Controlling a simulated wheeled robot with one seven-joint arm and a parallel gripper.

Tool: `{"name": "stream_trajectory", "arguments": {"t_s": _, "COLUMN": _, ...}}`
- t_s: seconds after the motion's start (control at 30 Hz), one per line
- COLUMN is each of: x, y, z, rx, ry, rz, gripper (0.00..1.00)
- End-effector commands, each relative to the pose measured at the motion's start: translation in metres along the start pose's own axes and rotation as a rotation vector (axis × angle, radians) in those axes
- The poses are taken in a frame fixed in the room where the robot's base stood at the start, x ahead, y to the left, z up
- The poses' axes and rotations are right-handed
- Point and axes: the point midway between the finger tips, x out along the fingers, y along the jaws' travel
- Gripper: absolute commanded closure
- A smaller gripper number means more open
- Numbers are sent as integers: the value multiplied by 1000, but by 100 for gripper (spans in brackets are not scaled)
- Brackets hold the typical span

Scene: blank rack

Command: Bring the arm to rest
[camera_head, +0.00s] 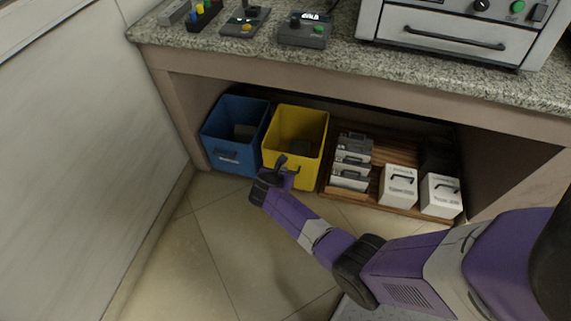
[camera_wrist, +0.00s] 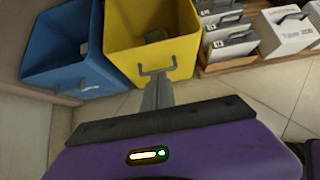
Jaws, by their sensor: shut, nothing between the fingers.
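My purple arm (camera_head: 310,232) reaches from the lower right toward the bins under the counter. My gripper (camera_head: 284,163) is at its end, in front of the yellow bin's front wall. In the wrist view my gripper (camera_wrist: 158,84) shows as a narrow grey shape, shut with nothing in it, and the yellow bin (camera_wrist: 125,62) is behind it. I cannot tell whether the gripper touches the bin. The yellow bin (camera_head: 311,172) stands on the floor and holds a dark item. The blue bin (camera_head: 232,160) stands to its left, also holding a dark item.
A wooden pallet (camera_head: 398,207) right of the bins carries grey and white handled boxes (camera_head: 398,186). The granite counter (camera_head: 343,54) overhead holds control boxes (camera_head: 304,32) and an oven-like machine (camera_head: 450,32). A pale wall (camera_head: 75,150) bounds the left. Tiled floor (camera_head: 180,260) is open in front.

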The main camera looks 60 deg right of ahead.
Motion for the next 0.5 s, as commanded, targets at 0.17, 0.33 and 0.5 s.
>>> {"name": "stream_trajectory", "arguments": {"t_s": 0.17, "x": -10, "y": 0, "z": 0, "rx": 0, "ry": 0, "rz": 0, "gripper": 100}}
{"name": "stream_trajectory", "arguments": {"t_s": 0.33, "x": -10, "y": 0, "z": -1, "rx": 0, "ry": 1, "rz": 0, "gripper": 100}}
{"name": "stream_trajectory", "arguments": {"t_s": 0.5, "x": -10, "y": 2, "z": -1, "rx": 51, "ry": -1, "rz": 8, "gripper": 100}}
